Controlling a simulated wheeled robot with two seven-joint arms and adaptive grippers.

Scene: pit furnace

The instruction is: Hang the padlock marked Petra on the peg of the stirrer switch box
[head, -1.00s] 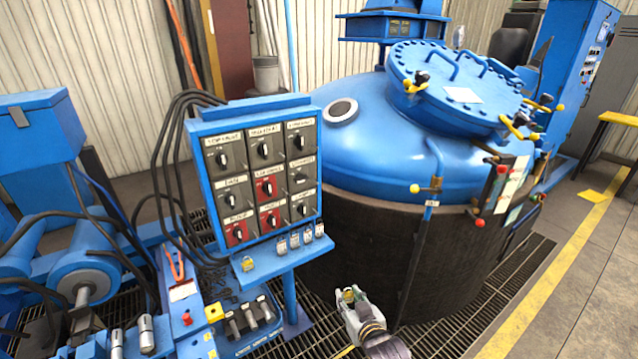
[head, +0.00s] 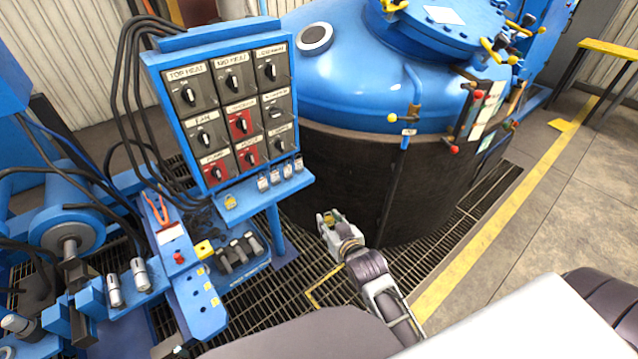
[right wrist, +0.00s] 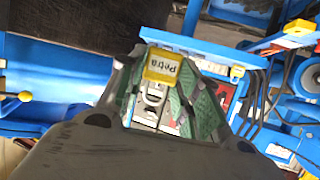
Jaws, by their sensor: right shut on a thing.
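My right gripper (head: 328,222) is shut on the padlock marked Petra, below and to the right of the switch panel, apart from it. In the right wrist view the padlock (right wrist: 162,68) shows its yellow face with "Petra" upside down, and its metal shackle lies between the green-lined fingers (right wrist: 165,105). The blue switch panel (head: 152,68) carries rows of grey and red boxes with black rotary knobs. Most labels are too small to read surely, so I cannot tell which box is the stirrer's. My left gripper is out of view.
A blue ledge under the panel (head: 250,197) holds a yellow padlock (head: 230,201) and several small tagged items (head: 275,178). The dark furnace wall (head: 345,175) stands close behind my right gripper. Black cables (head: 122,100) hang left of the panel. Open floor lies right.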

